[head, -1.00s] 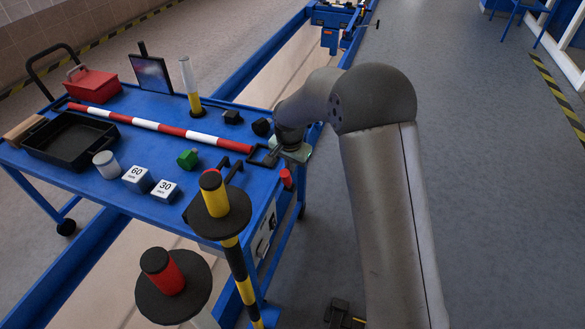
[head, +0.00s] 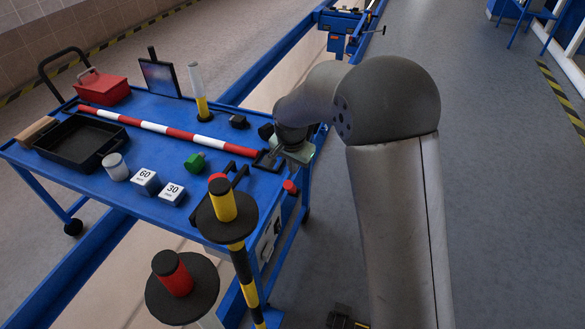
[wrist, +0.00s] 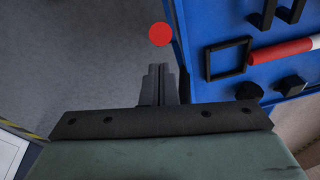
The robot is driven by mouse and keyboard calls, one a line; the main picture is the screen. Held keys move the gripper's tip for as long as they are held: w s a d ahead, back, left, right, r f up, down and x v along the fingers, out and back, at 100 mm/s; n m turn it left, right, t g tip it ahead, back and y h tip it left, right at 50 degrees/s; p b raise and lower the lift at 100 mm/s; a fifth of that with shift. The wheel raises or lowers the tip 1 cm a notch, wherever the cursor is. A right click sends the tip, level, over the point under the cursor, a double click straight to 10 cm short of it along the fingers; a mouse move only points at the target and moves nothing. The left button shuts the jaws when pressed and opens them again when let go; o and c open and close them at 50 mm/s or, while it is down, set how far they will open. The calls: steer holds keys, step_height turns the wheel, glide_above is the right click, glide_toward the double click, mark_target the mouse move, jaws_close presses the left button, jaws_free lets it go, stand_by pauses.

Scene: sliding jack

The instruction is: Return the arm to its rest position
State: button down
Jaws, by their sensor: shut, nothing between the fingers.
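My gripper shows in the wrist view (wrist: 158,70), with its two dark fingers together and nothing between them. In the head view my arm bends over the right end of the blue trolley (head: 139,190). The greenish hand (head: 297,153) shows there beside the trolley's right edge, but its fingers cannot be made out. In the wrist view, the fingertips point toward a red round cap (wrist: 160,34) and appear apart from it. A blue strip of trolley top lies to the right of the fingers.
A red-white bar (head: 165,129) lies across the trolley near a black square frame (wrist: 228,58). Two posts with round black discs, one yellow-topped (head: 222,203) and one red-topped (head: 174,274), stand in front. Grey floor (head: 500,200) on the right is open.

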steer(key=shift+p+v, duration=0.6)
steer(key=shift+v, duration=1.25)
steer(key=s+d+r+n+g+p, duration=0.1)
steer(key=s+d+r+n+p, duration=0.35)
steer(key=s+d+r, duration=0.85)
steer(key=s+d+r+p, duration=0.1)
steer(key=s+d+p, duration=0.1)
steer(key=s, duration=0.7)
steer(key=s+d+r+n+g+p, duration=0.1)
steer(key=s+d+r+p, duration=0.1)
steer(key=s, duration=0.6)
steer(key=shift+s+d+r+p, duration=0.35)
steer(key=shift+d+p, duration=0.15)
steer(key=shift+p, duration=0.3)
